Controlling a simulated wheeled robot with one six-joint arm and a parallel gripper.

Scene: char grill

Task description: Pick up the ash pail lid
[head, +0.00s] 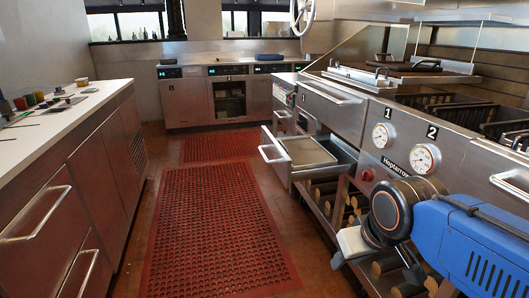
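I cannot make out an ash pail or its lid in the head view. My blue arm reaches in from the lower right, with a round black joint ringed in orange. A small white part of it shows beside and below that joint, in front of the grill's lower shelf. I cannot tell its fingers apart, nor whether my gripper is open or shut. No held object can be made out. My arm hides part of the grill front and the lower shelf.
The steel grill (353,118) stands on the right, with an open drawer (308,152) jutting out. Logs (325,195) lie on its lower shelf. A counter (55,118) runs along the left. Red mats (210,225) cover the clear aisle. Steel cabinets (185,103) stand at the back.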

